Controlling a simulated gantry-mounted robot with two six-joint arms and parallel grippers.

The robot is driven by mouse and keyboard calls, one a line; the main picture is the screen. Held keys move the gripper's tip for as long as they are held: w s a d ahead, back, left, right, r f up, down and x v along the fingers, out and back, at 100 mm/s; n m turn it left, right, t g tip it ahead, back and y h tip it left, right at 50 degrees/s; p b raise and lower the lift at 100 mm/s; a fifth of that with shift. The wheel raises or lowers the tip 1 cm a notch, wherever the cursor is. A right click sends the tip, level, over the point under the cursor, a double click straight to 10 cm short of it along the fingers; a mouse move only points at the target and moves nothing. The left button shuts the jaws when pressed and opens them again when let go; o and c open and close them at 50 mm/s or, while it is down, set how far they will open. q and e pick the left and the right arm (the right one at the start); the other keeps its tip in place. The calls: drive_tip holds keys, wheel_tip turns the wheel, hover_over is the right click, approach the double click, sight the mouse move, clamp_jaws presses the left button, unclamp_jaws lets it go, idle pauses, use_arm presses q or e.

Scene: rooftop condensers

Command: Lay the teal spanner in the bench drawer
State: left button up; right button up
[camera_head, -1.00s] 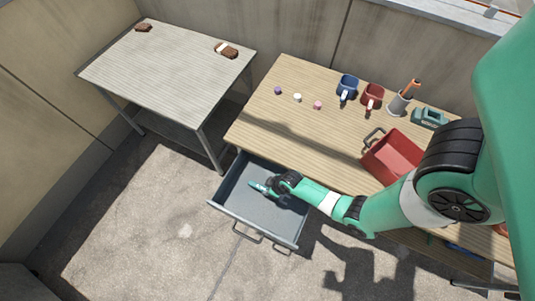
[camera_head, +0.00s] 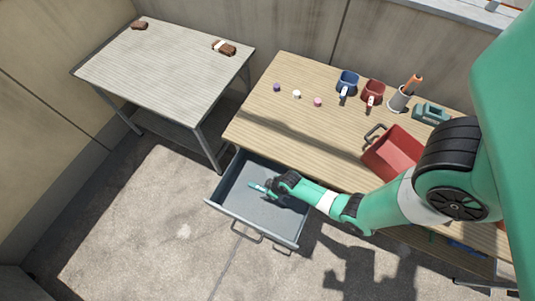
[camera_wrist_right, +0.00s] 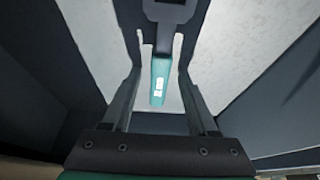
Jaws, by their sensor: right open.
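The teal spanner (camera_head: 257,187) lies in the open bench drawer (camera_head: 228,205), and its outer end shows past my right gripper. My right gripper (camera_head: 271,189) is low inside the drawer at the spanner. In the right wrist view the gripper (camera_wrist_right: 160,42) is open, with one finger on each side of the spanner (camera_wrist_right: 159,82) and gaps visible beside its teal handle. A dark grey part continues from the handle to the top edge of that view. The spanner seems to rest on the drawer floor. My left gripper is not in view.
The wooden bench (camera_head: 285,115) stands above the drawer. It holds a red bin (camera_head: 395,155), a blue mug (camera_head: 347,80), a red mug (camera_head: 373,91), a grey holder (camera_head: 399,99) and small coloured pieces. A grey table (camera_head: 165,75) stands at left. The drawer's left part is clear.

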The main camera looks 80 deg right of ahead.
drive_tip(key=shift+r, duration=0.4)
drive_tip(key=p+v, duration=0.6)
drive_tip(key=v, duration=0.5)
drive_tip(key=shift+s+r+p, duration=0.2)
drive_tip(key=shift+s+p, duration=0.1)
drive_tip(key=shift+p, duration=0.1)
drive_tip(key=shift+a, duration=0.1)
